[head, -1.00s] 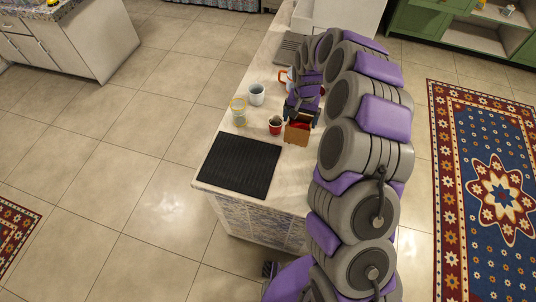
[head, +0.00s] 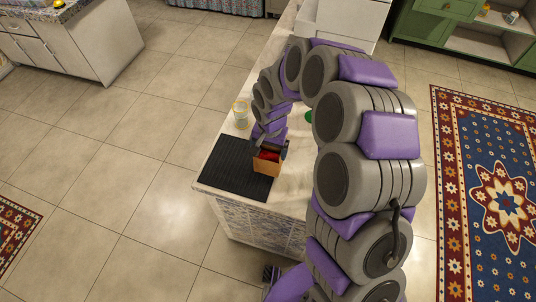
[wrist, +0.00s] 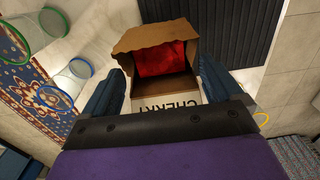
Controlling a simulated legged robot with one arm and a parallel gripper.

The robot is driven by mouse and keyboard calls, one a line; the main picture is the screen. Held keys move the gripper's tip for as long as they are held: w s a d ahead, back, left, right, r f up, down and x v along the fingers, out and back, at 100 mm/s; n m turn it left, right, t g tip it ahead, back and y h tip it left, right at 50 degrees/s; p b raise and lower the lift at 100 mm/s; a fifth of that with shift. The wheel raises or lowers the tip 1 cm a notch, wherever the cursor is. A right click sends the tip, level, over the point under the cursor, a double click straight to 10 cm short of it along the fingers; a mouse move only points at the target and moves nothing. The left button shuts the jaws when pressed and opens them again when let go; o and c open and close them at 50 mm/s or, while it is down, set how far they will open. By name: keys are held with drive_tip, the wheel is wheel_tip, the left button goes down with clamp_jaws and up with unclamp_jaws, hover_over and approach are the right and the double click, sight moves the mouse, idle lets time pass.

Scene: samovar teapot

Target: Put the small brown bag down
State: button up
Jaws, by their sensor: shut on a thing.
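The small brown bag (head: 266,163) is an open-topped brown box shape with red inside. In the wrist view the bag (wrist: 150,42) shows its red inside and a pale side lettered "CHERRY". My gripper (head: 270,148) is shut on it, with one dark finger on each side in the wrist view (wrist: 162,90). In the head view the bag appears over the right edge of the black ribbed mat (head: 228,166). I cannot tell whether it touches the mat or the counter.
The pale counter (head: 290,190) has bare room right of the mat. A clear glass with a yellow rim (head: 240,113) stands behind the mat. Clear glasses with green (wrist: 32,32) and blue (wrist: 72,82) rims show at left in the wrist view. A green item (head: 308,116) is partly hidden by my arm.

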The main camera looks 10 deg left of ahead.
sight(269, 155)
wheel_tip(269, 155, down, 3)
drive_tip(key=shift+s+d+f, duration=0.1)
drive_tip(key=shift+d+f, duration=0.05)
drive_tip(key=shift+f, duration=0.05)
drive_tip(key=shift+a, duration=0.3)
drive_tip(key=shift+f, duration=0.15)
drive_tip(key=o, duration=1.2)
drive_tip(key=shift+o, duration=0.2)
drive_tip(key=shift+d, duration=0.15)
drive_tip(key=shift+r, duration=0.4)
wheel_tip(269, 155, up, 12)
drive_tip(key=shift+f+p, duration=0.25)
drive_tip(key=shift+p, duration=0.15)
